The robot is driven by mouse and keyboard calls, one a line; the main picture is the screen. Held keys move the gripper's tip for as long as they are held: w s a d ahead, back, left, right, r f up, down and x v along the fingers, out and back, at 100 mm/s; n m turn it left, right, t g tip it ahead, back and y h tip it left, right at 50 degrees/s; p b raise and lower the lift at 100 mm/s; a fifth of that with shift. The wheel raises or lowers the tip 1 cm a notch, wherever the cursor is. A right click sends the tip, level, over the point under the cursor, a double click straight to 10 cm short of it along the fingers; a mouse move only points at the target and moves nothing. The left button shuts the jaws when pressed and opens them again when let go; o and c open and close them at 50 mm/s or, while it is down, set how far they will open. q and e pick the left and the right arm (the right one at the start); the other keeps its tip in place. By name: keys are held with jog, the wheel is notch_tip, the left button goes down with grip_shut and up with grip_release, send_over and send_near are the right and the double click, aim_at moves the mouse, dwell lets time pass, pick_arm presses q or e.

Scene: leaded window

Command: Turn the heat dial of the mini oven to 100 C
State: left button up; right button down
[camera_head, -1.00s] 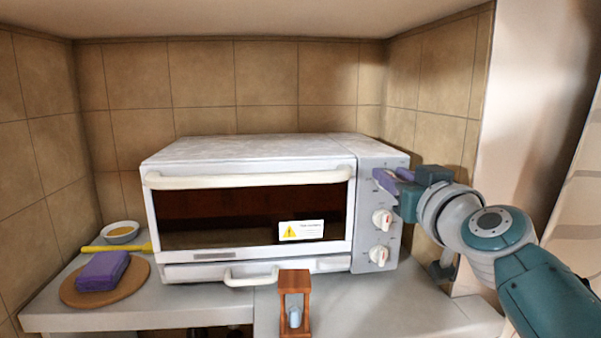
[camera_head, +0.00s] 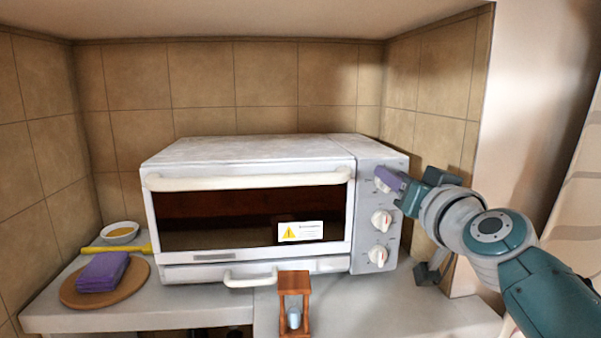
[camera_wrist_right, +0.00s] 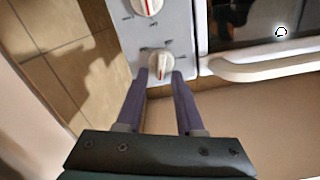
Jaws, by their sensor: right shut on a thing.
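The mini oven (camera_head: 250,150) is white with a dark glass door and a grey control panel at its right side. Three white dials sit on the panel in a column: the top dial (camera_head: 382,184), the middle dial (camera_head: 381,220) and the bottom dial (camera_head: 378,256). Their labels are too small to read. My right gripper (camera_head: 388,178) has its purple fingers on the top dial. In the right wrist view the fingers stand on both sides of this dial (camera_wrist_right: 159,64), which shows a red pointer mark. Another dial (camera_wrist_right: 148,5) shows above it there. My left gripper is not in view.
A wooden hourglass-like stand (camera_head: 294,302) is in front of the oven. At the left are a round board (camera_head: 76,296) with a purple block (camera_head: 102,272), a yellow-handled tool (camera_head: 120,248) and a small bowl (camera_head: 120,232). A tiled wall closes the right side.

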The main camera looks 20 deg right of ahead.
jog(key=shift+s+d+f+m, duration=0.1)
jog(key=shift+d+f+m, duration=0.05)
jog(key=shift+m, duration=1.55)
jog(key=shift+d+f+m, duration=0.1)
jog(key=shift+d+m, duration=0.05)
jog(key=shift+m, duration=1.55)
jog(key=shift+s+d+f+m, duration=0.1)
jog(key=shift+d+f+m, duration=0.05)
jog(key=shift+m, duration=1.55)
jog(key=c, duration=0.6)
grip_release()
jog(key=shift+o, duration=0.2)
jog(key=v, duration=0.9)
jog(key=shift+s+a+p, duration=0.15)
jog(key=shift+s+p, duration=0.2)
jog(key=shift+p, duration=0.1)
